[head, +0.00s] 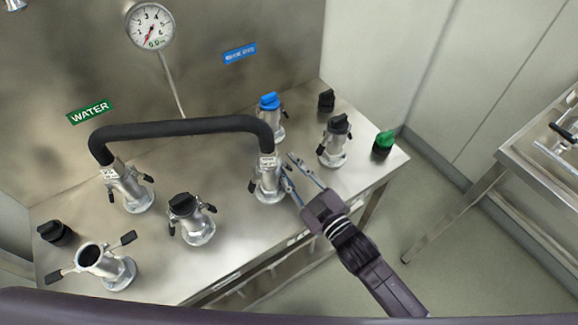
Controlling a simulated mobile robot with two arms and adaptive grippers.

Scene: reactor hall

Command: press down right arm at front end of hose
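A black hose (185,127) arches over the steel bench between two metal couplings. Its left end sits on a coupling (130,187) with small black-tipped arms. Its right end sits on another labelled coupling (267,180), nearer my gripper. This coupling's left arm (252,186) hangs down along its side; its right arm is partly hidden by my gripper and hard to make out. My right gripper (287,163) reaches in from the lower right, its two thin fingers apart, just right of this coupling. I cannot tell whether it touches. My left gripper is not in view.
An open coupling (105,266) with spread arms stands at front left. Black-capped couplings (192,219) (335,142) and a blue-capped one (270,117) stand near the hose. Loose black (55,233) and green (383,144) caps sit on the bench. A steel table (545,150) stands right.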

